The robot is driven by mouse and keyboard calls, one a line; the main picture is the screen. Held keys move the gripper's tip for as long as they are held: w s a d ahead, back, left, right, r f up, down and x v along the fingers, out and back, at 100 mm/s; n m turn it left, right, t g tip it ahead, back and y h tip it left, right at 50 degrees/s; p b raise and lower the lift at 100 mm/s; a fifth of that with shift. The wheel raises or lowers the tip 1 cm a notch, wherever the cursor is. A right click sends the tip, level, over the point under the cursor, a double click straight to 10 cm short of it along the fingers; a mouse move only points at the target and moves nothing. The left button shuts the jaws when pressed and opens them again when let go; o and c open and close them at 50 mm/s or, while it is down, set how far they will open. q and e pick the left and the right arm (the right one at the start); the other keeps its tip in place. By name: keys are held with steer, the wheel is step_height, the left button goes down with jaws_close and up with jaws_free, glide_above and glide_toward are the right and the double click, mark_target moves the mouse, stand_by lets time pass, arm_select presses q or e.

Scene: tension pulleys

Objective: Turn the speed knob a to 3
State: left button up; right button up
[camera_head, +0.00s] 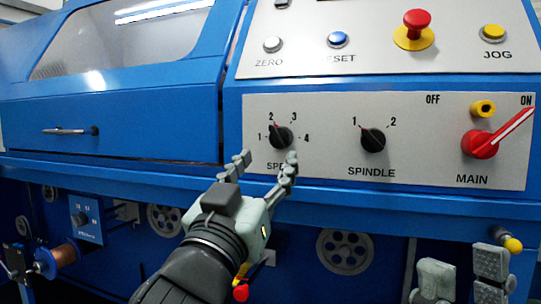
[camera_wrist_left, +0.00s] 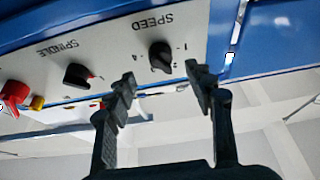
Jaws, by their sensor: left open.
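The speed knob a (camera_head: 283,137) is a black knob with a red pointer on the grey panel, with marks 1 to 4 around it. Its pointer is at the 2 mark. My left gripper (camera_head: 267,158) is open just below and in front of the knob and hides part of the SPEED label. In the left wrist view the knob (camera_wrist_left: 160,56) appears upside down, beyond the gap between the open fingers (camera_wrist_left: 160,76), with nothing between them. My right gripper (camera_head: 463,262) is at the lower right, fingers apart and empty, well away from the knob.
Right of the speed knob are the spindle knob (camera_head: 372,139) and the red main switch (camera_head: 480,144), turned to ON. Above are a red emergency button (camera_head: 416,22) and the ZERO, RESET and JOG buttons. A blue ledge (camera_head: 360,197) runs below the panel.

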mark_target(277, 145)
arm_select(q)
steer(key=x, duration=0.6)
steer(key=shift+w, duration=0.2)
steer(key=shift+c, duration=0.3)
